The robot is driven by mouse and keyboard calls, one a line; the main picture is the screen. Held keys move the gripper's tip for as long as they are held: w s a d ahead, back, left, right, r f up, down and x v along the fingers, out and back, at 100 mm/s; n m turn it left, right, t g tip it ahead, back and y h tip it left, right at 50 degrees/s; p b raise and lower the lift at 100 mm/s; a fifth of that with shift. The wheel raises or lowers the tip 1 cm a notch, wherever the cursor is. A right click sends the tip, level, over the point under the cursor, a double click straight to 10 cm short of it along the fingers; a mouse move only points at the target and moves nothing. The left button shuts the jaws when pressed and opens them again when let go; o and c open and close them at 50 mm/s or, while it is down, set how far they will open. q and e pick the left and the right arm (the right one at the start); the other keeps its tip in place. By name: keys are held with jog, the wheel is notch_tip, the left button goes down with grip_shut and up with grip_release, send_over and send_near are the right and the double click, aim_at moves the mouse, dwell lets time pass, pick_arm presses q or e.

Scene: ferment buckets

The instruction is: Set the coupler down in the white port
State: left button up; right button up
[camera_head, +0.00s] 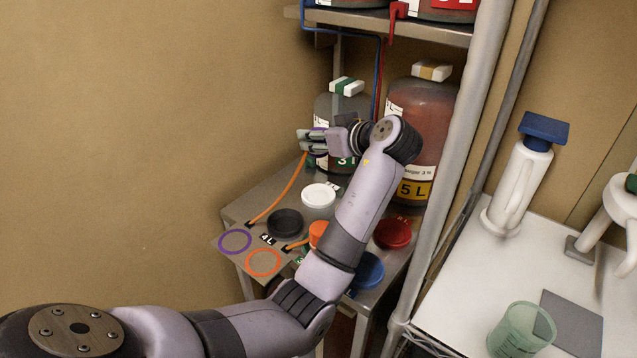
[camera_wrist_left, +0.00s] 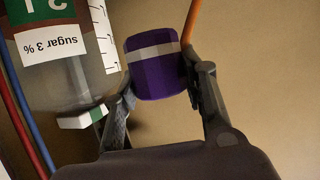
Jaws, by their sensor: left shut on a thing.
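The coupler (camera_wrist_left: 160,76) is purple with a pale band, and an orange hose (camera_wrist_left: 188,22) runs from it. My left gripper (camera_head: 313,141) is shut on it, with one finger on each side in the left wrist view. In the head view the coupler is mostly hidden by the fingers. The white port (camera_head: 318,195) is a round white piece on the metal table, below the gripper and apart from it. The hose (camera_head: 278,203) slopes down to the table's left side. My right gripper is not in view.
Black (camera_head: 285,224), red (camera_head: 392,233) and blue (camera_head: 366,272) round ports stand nearby; my arm partly covers an orange one (camera_head: 317,232). Two bottles, grey-green (camera_head: 325,106) and red-brown (camera_head: 432,110), stand behind. A post (camera_head: 443,200) rises at the right.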

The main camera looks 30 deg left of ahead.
pick_arm(q)
notch_tip(320, 180, down, 12)
jog(key=shift+f+p, duration=0.15)
jog(key=shift+p, duration=0.5)
jog(key=shift+f, duration=0.15)
jog(key=shift+f, duration=0.2)
jog(key=o, duration=1.4)
jog(key=shift+r, duration=0.1)
